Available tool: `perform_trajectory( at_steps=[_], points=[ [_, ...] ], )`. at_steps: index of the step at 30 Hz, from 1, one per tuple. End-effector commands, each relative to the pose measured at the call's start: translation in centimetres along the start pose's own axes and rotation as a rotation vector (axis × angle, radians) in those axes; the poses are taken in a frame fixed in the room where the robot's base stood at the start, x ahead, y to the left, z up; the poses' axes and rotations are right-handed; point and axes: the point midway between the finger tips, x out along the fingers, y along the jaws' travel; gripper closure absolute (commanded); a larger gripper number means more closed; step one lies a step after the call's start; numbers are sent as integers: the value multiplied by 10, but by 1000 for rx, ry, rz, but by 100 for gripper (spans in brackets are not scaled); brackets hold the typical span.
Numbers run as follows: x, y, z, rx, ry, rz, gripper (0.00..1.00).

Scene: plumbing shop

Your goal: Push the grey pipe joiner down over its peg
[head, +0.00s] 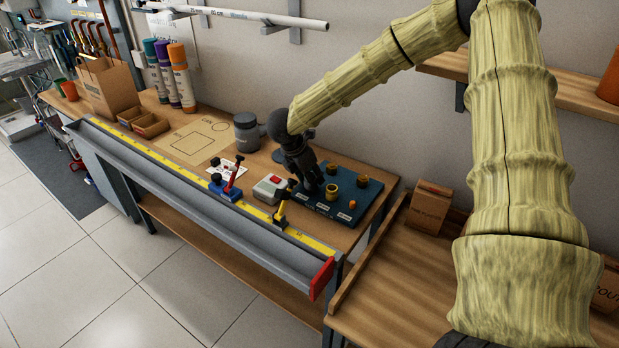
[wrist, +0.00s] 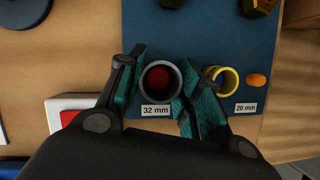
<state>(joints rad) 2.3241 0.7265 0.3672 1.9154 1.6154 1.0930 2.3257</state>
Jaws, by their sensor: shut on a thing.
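The grey pipe joiner (wrist: 160,82) is upright between the fingers of my gripper (wrist: 158,88), which is shut on its sides. Seen from above in the wrist view, a red round peg top (wrist: 159,79) shows inside the grey ring, slightly off its centre. How far down the joiner sits is not clear. The label "32 mm" (wrist: 156,111) lies just in front of it on the dark blue board (wrist: 205,30). In the head view my gripper (head: 312,188) is over the left part of the board (head: 370,195), and it hides the grey joiner.
A yellow ring (wrist: 222,80) stands close to my right finger, beside an orange peg (wrist: 257,80) and the "20 mm" label. Brass fittings (head: 362,180) stand at the board's back. A box with a red button (head: 269,188) and a yellow-handled clamp (head: 281,212) are to the left.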

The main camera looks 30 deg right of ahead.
Motion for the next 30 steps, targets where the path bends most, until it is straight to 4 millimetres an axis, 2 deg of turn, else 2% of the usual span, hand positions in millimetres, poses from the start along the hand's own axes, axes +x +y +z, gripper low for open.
perform_trajectory(
  at_steps=[8, 9, 13, 23, 26, 30],
  points=[
    [1, 0, 0, 0, 0, 0, 81],
    [1, 0, 0, 0, 0, 0, 63],
    [1, 0, 0, 0, 0, 0, 40],
    [0, 0, 0, 0, 0, 0, 40],
    [-5, 1, 0, 0, 0, 2, 40],
    [-22, 1, 0, -1, -1, 2, 40]
  ],
)
